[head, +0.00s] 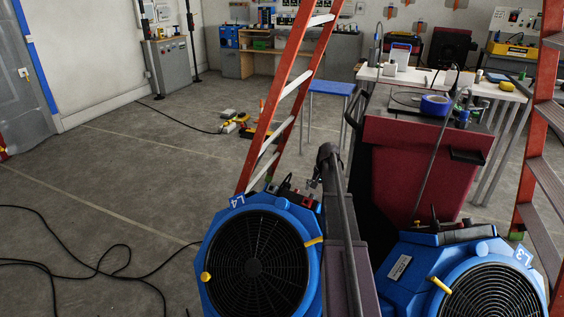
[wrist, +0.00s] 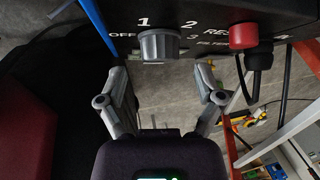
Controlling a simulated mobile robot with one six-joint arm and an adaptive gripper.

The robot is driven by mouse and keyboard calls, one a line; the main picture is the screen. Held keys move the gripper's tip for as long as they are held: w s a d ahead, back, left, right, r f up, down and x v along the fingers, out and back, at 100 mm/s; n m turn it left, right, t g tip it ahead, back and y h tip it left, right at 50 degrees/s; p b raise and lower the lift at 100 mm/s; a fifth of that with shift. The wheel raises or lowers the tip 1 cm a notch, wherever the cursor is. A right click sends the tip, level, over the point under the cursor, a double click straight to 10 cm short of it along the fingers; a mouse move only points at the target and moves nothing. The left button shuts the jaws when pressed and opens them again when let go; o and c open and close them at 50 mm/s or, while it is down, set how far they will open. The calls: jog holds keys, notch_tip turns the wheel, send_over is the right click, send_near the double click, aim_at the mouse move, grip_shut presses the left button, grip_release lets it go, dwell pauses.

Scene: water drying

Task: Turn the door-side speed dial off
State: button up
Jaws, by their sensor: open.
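The speed dial (wrist: 157,44) is a grey ribbed knob on a black control panel, under white marks OFF, 1, 2 and 3, in the wrist view. Which mark it points to is hard to tell. My gripper (wrist: 161,74) is open, with one finger on each side below the dial. The dial lies between and beyond the fingertips, and I see no contact. In the head view the blue fan marked L4 (head: 255,262) stands on the door side, with a small dark panel (head: 290,192) behind it; its dial is too small to make out.
A red knob (wrist: 243,36) and a black cable plug (wrist: 260,60) sit right of the dial. An orange ladder (head: 290,90) rises behind the L4 fan. A second blue fan, L3 (head: 410,268), and a red cart (head: 410,150) stand to the right. Floor at left is open except for black cable (head: 60,255).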

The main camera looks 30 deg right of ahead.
jog(key=shift+s+d+r+p, duration=0.7)
jog(key=shift+s+r+p, duration=0.1)
jog(key=shift+r+p, duration=4.6)
jog(key=s+a+r+n+p, duration=0.2)
jog(key=s+a+r+p, duration=0.1)
jog(key=a, duration=0.7)
jog(key=s+a+r+n+g+p, duration=0.1)
jog(key=s+a+r+n+p, duration=0.1)
jog(key=a+r+p, duration=0.4)
jog(key=a+r, duration=0.1)
jog(key=a, duration=0.3)
jog(key=shift+s, duration=0.4)
jog(key=s+a+r+n+p, duration=0.2)
jog(key=s+a+r+p, duration=0.4)
jog(key=a, duration=0.3)
jog(key=s+a+r+n+h+p, duration=0.1)
jog(key=s+a+r+n+p, duration=0.2)
jog(key=s+a, duration=0.6)
notch_tip(320, 180, up, 3)
jog(key=a+p, duration=0.1)
jog(key=p, duration=0.2)
jog(key=shift+s+a+n+g, duration=0.15)
jog(key=shift+s+n+g, duration=0.05)
jog(key=shift+n+g, duration=0.1)
jog(key=shift+f, duration=0.1)
